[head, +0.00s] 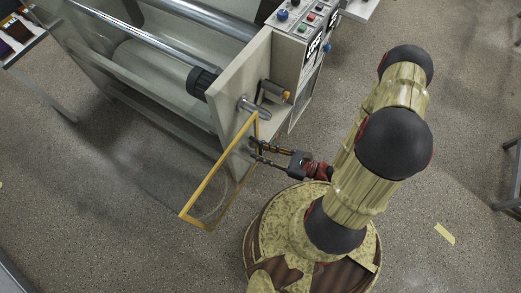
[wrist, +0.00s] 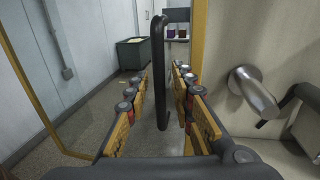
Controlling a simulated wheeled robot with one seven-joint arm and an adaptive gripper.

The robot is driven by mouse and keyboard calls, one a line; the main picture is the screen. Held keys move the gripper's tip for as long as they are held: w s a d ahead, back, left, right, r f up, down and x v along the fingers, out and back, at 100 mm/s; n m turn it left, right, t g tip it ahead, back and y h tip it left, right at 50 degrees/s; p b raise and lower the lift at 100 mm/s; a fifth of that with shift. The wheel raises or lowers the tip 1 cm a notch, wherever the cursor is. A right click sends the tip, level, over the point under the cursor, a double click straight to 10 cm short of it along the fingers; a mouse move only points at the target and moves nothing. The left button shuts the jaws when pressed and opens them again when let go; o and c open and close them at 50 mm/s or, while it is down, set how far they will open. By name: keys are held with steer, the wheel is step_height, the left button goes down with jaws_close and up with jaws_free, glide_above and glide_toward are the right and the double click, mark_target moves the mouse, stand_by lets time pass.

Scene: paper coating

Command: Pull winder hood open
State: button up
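The winder hood (head: 216,171) is a clear panel in a yellow frame at the machine's near end in the head view. Its yellow frame (wrist: 198,38) also shows in the wrist view. A black upright bar handle (wrist: 158,65) stands in the middle of the wrist view. My gripper (head: 253,151) is at the hood's right end in the head view. In the wrist view my gripper (wrist: 162,75) is open, with one finger on each side of the handle and visible gaps between. Whether the fingertips reach past the bar is hard to tell.
A control box with buttons (head: 300,25) tops the machine. A dark bin (wrist: 133,53) stands farther back. The floor left of the hood is clear.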

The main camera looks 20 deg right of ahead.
stand_by(0.4)
steer(key=v, duration=1.2)
stand_by(0.7)
steer(key=w+a+r+n+g+h, duration=0.1)
steer(key=r+n+h, duration=0.3)
steer(key=r+n, duration=0.4)
steer(key=w+a+r+n+g+h, duration=0.1)
steer(key=r+n+g+h, duration=0.2)
steer(key=r+n, duration=0.6)
steer(key=w+a+r+n+g+h, duration=0.1)
steer(key=r+n+h, duration=0.5)
steer(key=r, duration=1)
steer(key=a+n+g, duration=0.1)
steer(key=n, duration=0.2)
steer(key=shift+r+h, duration=0.3)
steer(key=shift+r, duration=0.05)
